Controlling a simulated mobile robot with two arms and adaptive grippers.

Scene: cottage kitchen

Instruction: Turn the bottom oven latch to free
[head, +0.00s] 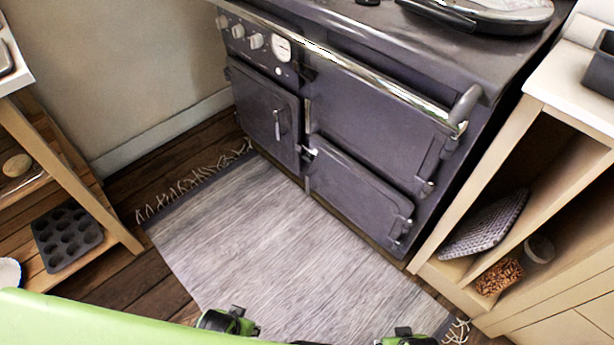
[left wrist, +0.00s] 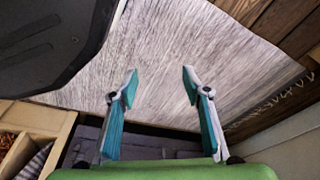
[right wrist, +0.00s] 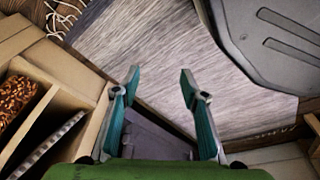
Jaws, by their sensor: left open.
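The dark range cooker stands at the back in the head view, its doors closed. Its bottom oven door (head: 352,192) is at the lower right, under the larger upper door (head: 378,125). A small bright latch (head: 310,152) sits at the bottom door's upper left edge; its exact turn is too small to tell. My left gripper (left wrist: 160,84) is open and empty over the rug. My right gripper (right wrist: 160,82) is also open and empty. Both are well apart from the oven; their fingers do not show in the head view.
A grey fringed rug (head: 240,240) covers the floor before the range. The left oven door (head: 262,112) has an upright handle. A rail (head: 370,85) runs along the range's front. A wooden shelf unit (head: 470,215) borders the right, a rack with a muffin tin (head: 66,237) the left.

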